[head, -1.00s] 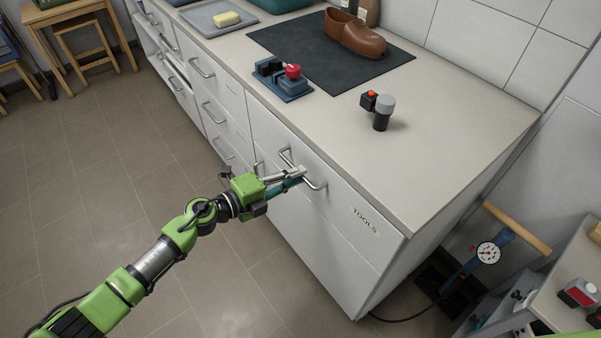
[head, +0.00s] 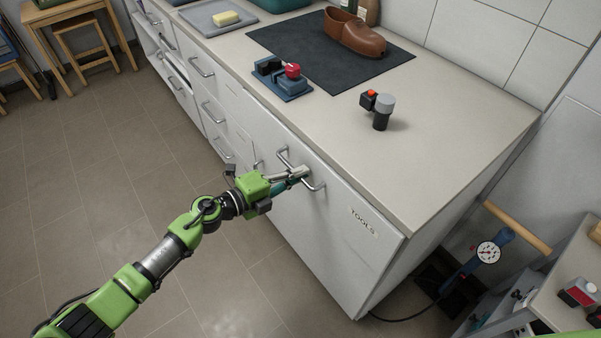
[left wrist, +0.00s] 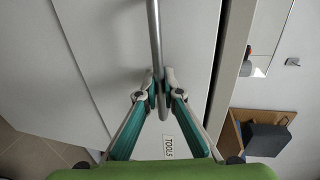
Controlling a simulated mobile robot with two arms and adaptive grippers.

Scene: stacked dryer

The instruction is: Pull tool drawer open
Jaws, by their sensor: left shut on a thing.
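The tool drawer (head: 335,205) is the white front marked TOOLS at the near end of the counter. It stands very slightly out, with a narrow dark gap beside its edge in the left wrist view. Its metal bar handle (head: 318,187) runs along the front. In the left wrist view the fingertips (left wrist: 159,86) close around the bar handle (left wrist: 154,35), and the TOOLS label (left wrist: 168,147) shows between the fingers. The drawer's inside is hidden. My right gripper is not in view.
The countertop (head: 440,140) holds a dark mat (head: 290,45) with a brown shoe (head: 355,35), a blue fixture (head: 282,80) and a black-grey device (head: 380,110). A gauge (head: 488,252) stands at the right. The floor (head: 120,190) before the drawers is clear.

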